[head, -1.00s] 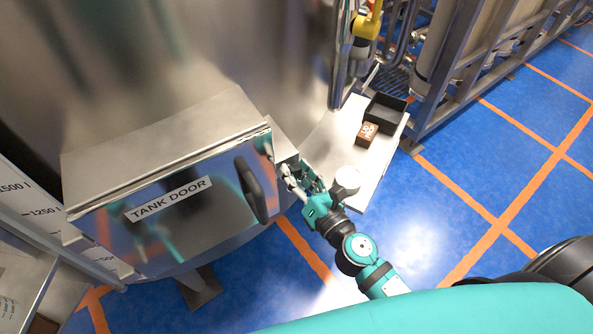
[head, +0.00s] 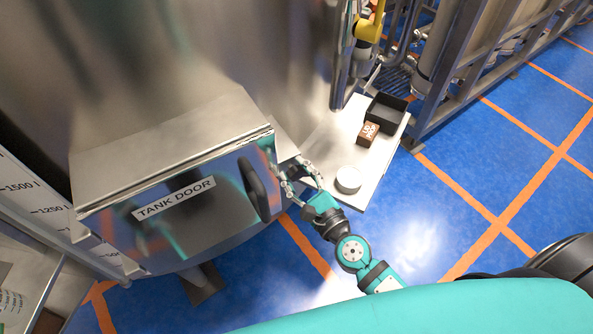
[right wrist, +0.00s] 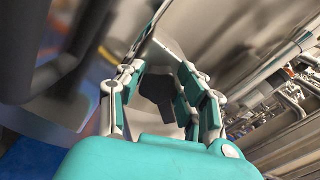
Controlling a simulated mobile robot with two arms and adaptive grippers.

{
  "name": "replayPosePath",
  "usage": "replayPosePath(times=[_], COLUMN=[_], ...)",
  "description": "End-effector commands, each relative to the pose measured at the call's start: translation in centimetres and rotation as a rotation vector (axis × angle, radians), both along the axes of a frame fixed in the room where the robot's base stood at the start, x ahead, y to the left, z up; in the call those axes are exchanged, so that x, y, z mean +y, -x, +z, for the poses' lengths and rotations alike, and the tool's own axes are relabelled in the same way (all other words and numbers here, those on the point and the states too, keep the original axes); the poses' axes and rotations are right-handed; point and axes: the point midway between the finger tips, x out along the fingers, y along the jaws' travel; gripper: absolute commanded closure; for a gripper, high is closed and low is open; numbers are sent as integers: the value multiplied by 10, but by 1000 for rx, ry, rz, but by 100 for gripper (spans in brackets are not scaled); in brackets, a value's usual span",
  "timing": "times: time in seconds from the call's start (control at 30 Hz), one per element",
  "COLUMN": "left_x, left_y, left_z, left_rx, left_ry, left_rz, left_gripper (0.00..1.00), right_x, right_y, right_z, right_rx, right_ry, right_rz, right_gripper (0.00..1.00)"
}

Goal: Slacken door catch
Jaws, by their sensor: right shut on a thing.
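The tank door (head: 165,225) is a shiny metal box front with a "TANK DOOR" label and a black handle (head: 254,190). My right gripper (head: 295,172) is at the right edge of the door, beside the handle. In the right wrist view, my right gripper (right wrist: 160,95) has its fingers on both sides of a dark knob, the door catch (right wrist: 155,88), and is shut on it. The door looks closed. My left gripper is not in view.
A pale shelf (head: 330,140) to the right of the gripper holds a white round item (head: 349,178), a small brown box (head: 368,133) and a black tray (head: 386,113). A metal frame (head: 440,95) stands at the right. The blue floor (head: 480,160) is clear.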

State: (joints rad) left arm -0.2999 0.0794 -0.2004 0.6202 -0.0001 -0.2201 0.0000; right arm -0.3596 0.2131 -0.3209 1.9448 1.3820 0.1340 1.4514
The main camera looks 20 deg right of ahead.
Motion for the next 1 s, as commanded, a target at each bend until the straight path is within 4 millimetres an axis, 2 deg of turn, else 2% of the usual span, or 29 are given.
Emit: replayPosePath(times=[0.03, 0.5, 1.0], left_x=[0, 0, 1], left_y=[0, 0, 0], left_z=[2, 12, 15], left_rx=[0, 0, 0], left_ry=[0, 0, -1], left_rz=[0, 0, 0], left_gripper=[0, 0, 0], right_x=[-1, 1, 1], right_y=[2, 2, 1], right_z=[-4, -5, -5], right_rx=[0, -90, -122], right_ry=[45, 401, 524], right_rz=[0, 2, 1], right_gripper=[97, 97, 97])
